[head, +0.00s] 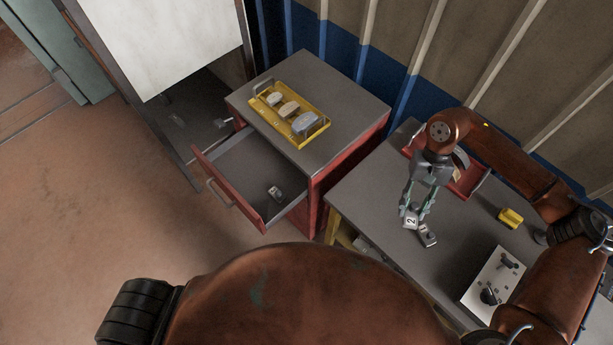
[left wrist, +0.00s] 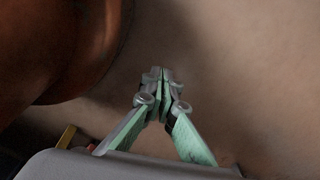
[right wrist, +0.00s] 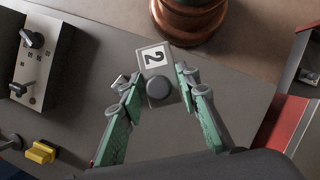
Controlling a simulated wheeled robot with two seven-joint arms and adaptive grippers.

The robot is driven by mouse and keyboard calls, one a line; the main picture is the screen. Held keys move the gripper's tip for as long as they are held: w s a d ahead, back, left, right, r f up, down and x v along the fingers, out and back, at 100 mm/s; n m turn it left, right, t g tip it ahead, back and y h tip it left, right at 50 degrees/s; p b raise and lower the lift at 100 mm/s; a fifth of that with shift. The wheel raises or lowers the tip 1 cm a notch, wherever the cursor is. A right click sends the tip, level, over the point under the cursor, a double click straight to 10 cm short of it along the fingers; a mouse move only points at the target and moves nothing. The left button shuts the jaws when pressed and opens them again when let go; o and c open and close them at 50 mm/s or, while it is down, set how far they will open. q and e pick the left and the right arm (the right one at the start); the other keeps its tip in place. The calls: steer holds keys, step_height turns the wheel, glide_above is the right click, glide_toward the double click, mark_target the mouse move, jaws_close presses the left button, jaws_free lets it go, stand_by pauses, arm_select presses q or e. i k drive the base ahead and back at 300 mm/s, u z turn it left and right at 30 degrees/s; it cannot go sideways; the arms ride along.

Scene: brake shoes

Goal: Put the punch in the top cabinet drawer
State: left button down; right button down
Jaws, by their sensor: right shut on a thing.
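The punch, a grey block with a white label "2" (head: 410,220), is between the fingers of my right gripper (head: 417,208), above the workbench. The right wrist view shows the block (right wrist: 155,72), its label and a dark round knob, with the right gripper (right wrist: 156,82) shut on it. The top cabinet drawer (head: 243,176) is pulled open, with a small grey, light-marked block (head: 275,193) inside. My left gripper (left wrist: 164,76) shows only in the left wrist view, fingertips together and empty.
Another small grey block (head: 428,238) lies on the workbench (head: 370,196) near the held punch. A yellow tray (head: 270,122) with several grey parts sits on the cabinet top. A red tray (head: 465,188), a yellow block (head: 510,218) and a switch panel (head: 493,283) are on the bench.

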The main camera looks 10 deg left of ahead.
mark_target(262, 183)
steer(key=k, duration=0.4)
steer(key=u, duration=2.2)
steer(key=i, duration=1.8)
steer(key=z, duration=2.2)
